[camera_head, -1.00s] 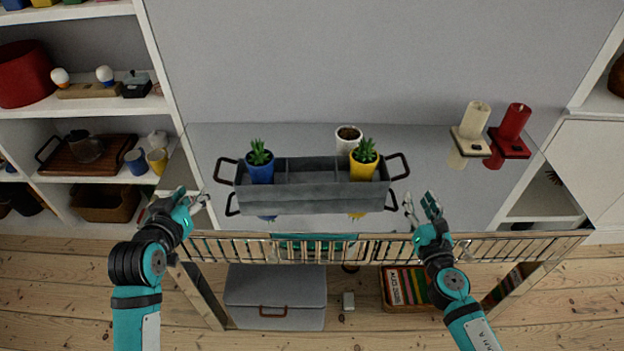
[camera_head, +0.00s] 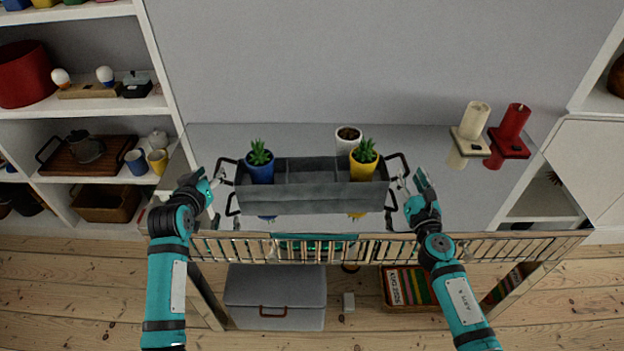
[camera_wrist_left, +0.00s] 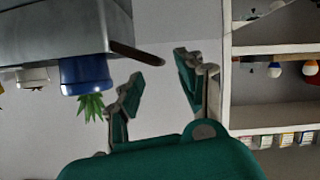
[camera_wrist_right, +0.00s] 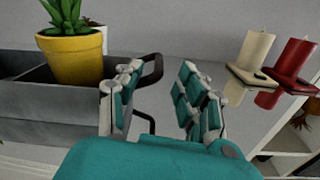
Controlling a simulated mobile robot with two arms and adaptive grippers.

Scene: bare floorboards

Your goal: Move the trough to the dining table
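The trough (camera_head: 315,197) is a grey metal planter box with dark handles at both ends. It stands on a reflective table (camera_head: 470,210) in the head view. A blue potted plant (camera_head: 261,168) sits in its left part and a yellow potted plant (camera_head: 363,162) in its right part. My left gripper (camera_head: 212,187) is open beside the left handle (camera_head: 228,172); in the left wrist view the dark handle (camera_wrist_left: 136,53) is near the spread fingers. My right gripper (camera_head: 408,184) is open beside the right handle (camera_head: 399,165), which shows behind the fingers in the right wrist view (camera_wrist_right: 155,72).
A white pot (camera_head: 348,139) is behind the trough. A cream candle (camera_head: 474,121) and a red candle (camera_head: 514,124) are on holders to the right. A grey box (camera_head: 275,298) and a book crate (camera_head: 406,289) are under the table. Shelves (camera_head: 160,90) stand left.

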